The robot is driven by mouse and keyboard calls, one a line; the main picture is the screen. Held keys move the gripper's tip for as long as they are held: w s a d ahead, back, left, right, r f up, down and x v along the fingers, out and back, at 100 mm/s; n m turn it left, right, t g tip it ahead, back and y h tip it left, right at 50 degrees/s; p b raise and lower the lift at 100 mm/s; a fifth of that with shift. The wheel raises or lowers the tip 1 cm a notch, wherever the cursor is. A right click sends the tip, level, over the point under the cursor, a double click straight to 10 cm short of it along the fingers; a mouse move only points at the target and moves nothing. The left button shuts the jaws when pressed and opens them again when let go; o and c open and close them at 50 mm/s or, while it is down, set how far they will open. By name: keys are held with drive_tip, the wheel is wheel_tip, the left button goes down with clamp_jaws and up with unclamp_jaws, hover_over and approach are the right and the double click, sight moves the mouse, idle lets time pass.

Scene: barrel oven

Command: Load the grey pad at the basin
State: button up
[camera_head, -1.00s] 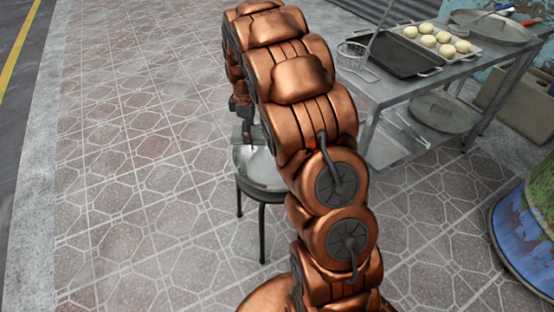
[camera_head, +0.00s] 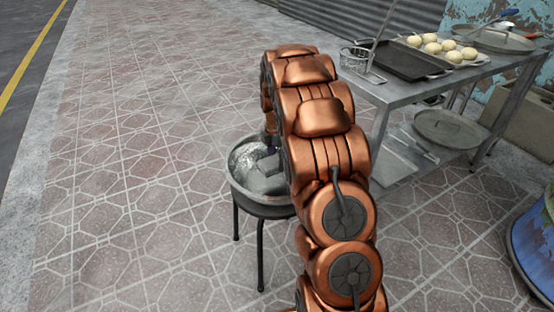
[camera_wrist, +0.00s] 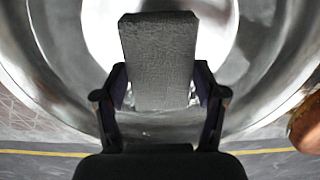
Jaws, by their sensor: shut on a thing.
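The grey pad (camera_wrist: 158,60) is a dark textured block between the fingers of my gripper (camera_wrist: 160,90) in the wrist view. My gripper is shut on it. Behind the pad the shiny metal basin (camera_wrist: 65,45) fills most of the wrist view. In the head view the basin (camera_head: 233,176) stands on a black-legged stool, and a grey shape that looks like the pad (camera_head: 262,178) shows inside its rim. My arm hides the basin's right side and most of my gripper there. I cannot tell whether the pad touches the basin's bottom.
A metal table (camera_head: 400,93) at the upper right holds a black tray (camera_head: 402,60), a wire basket (camera_head: 358,60) and a tray of several pale dough balls (camera_head: 445,46). A blue-green barrel (camera_head: 535,243) stands at the right edge. The tiled floor left of the stool is clear.

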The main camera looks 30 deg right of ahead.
sight(277, 181)
drive_tip(key=shift+f+b, duration=0.95)
drive_tip(key=shift+f, duration=1.75)
drive_tip(key=shift+f, duration=0.65)
idle(0.9)
drive_tip(key=shift+r+p, duration=0.1)
drive_tip(key=shift+p, duration=0.2)
drive_tip(key=shift+r+p, duration=1.4)
drive_tip(key=shift+r, duration=2.1)
